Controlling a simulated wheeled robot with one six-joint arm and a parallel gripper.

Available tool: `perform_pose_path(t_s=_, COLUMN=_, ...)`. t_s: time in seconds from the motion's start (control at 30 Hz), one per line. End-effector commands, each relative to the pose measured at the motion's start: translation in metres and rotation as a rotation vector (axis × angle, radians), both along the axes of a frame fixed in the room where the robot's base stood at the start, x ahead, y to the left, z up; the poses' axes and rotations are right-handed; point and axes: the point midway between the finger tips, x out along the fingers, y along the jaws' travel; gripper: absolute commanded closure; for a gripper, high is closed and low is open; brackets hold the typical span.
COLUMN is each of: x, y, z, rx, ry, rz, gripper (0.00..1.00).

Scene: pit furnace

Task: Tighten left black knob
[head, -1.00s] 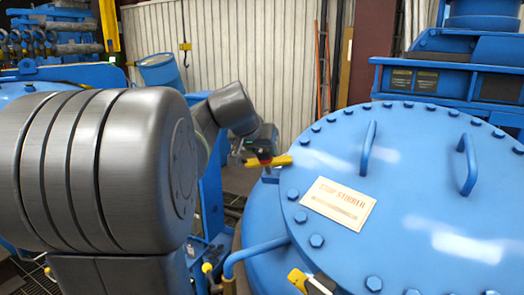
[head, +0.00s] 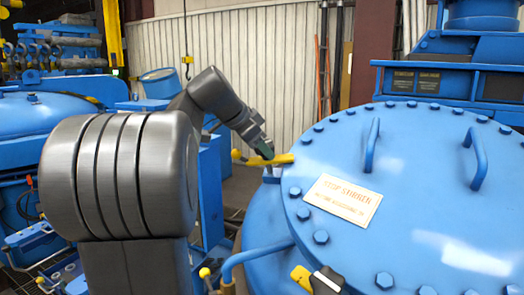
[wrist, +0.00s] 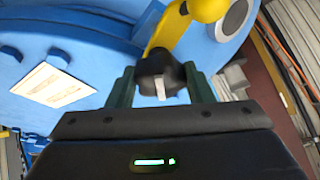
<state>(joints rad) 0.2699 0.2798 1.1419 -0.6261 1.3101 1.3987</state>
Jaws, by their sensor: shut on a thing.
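The left black knob (wrist: 160,75) is dark with a white mark and sits at a yellow lever (wrist: 172,30) in the wrist view. My gripper (wrist: 160,88) is shut on this knob, with one green-grey finger on each side of it. In the head view my gripper (head: 262,148) is at the yellow lever (head: 268,160) on the left edge of the blue furnace lid (head: 420,190). The knob there is hidden by the gripper. A second black knob (head: 327,280) with a yellow lever (head: 301,277) shows at the lid's front edge, apart from my gripper.
The lid carries bolts around its rim, two raised blue handles (head: 371,146) and a white sign (head: 342,201). A blue bent pipe (head: 255,252) runs beside the lid at the front left. Blue machinery (head: 45,125) stands at the left.

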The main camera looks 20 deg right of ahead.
Motion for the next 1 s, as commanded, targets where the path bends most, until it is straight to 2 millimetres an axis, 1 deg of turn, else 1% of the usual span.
perform_pose_path(t_s=0.4, x=0.0030, y=-0.0009, z=0.0027, rx=0.093, ry=-0.119, rz=-0.356, gripper=0.76)
perform_pose_path(t_s=0.6, x=0.0037, y=-0.0012, z=0.0032, rx=0.131, ry=-0.166, rz=-0.497, gripper=0.76)
perform_pose_path(t_s=0.8, x=0.0041, y=-0.0017, z=0.0032, rx=0.156, ry=-0.200, rz=-0.596, gripper=0.76)
perform_pose_path(t_s=1.0, x=0.0041, y=-0.0017, z=0.0031, rx=0.172, ry=-0.219, rz=-0.653, gripper=0.76)
